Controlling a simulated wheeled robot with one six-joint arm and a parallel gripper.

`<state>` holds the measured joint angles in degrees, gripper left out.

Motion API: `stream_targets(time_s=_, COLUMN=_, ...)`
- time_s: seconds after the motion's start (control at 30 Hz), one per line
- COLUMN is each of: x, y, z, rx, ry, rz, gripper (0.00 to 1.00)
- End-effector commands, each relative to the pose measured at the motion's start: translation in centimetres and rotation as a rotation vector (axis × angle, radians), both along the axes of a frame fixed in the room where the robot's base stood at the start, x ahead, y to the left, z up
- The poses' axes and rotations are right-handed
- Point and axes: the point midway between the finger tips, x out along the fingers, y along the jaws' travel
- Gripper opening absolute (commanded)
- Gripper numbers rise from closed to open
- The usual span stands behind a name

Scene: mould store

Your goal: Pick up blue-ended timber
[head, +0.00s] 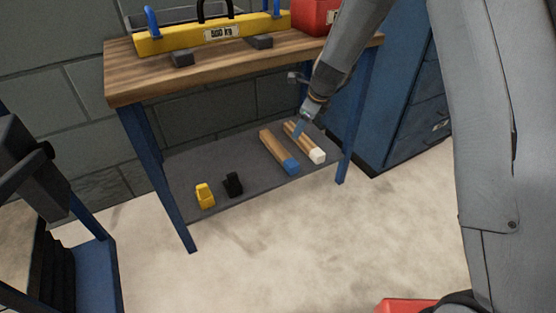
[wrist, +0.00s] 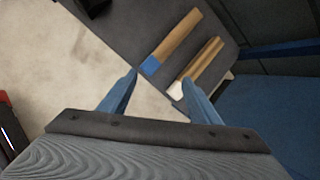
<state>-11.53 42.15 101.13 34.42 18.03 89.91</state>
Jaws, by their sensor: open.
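The blue-ended timber (head: 275,146) lies on the dark lower shelf of the workbench in the head view, its blue end toward the front. It also shows in the wrist view (wrist: 173,41), ahead of the fingers and apart from them. A white-ended timber (head: 307,145) lies close to its right; it shows in the wrist view too (wrist: 205,63). My gripper (head: 299,130) reaches in under the bench top, near the two timbers. In the wrist view my gripper (wrist: 160,88) is open and empty, its blue fingers spread. The right finger overlaps the white end in the picture.
The workbench top (head: 120,86) hangs over the lower shelf (head: 215,165), with a blue leg (head: 357,120) right of the timbers. A yellow object (head: 205,195) and a black object (head: 233,184) stand left on the shelf. A blue cabinet (head: 395,110) stands at right.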

Motion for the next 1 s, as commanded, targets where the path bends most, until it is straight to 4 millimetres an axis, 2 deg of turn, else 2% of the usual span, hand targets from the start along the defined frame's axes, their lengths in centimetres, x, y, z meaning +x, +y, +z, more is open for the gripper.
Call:
stream_targets(time_s=0.03, x=1.5, y=0.8, z=-3.0, rx=0.026, ry=0.007, rz=-0.058, gripper=0.57)
stream_targets(time_s=0.2, x=5.7, y=3.3, z=-9.3, rx=0.129, ry=0.031, rz=-0.282, gripper=0.57)
stream_targets(time_s=0.3, x=7.7, y=4.5, z=-12.4, rx=0.185, ry=0.045, rz=-0.396, gripper=0.57)
stream_targets(time_s=0.4, x=9.1, y=5.4, z=-14.7, rx=0.229, ry=0.057, rz=-0.485, gripper=0.57)
stream_targets(time_s=0.6, x=10.4, y=6.3, z=-16.7, rx=0.271, ry=0.069, rz=-0.567, gripper=0.57)
stream_targets(time_s=1.0, x=11.9, y=7.6, z=-19.7, rx=0.274, ry=0.069, rz=-0.574, gripper=0.57)
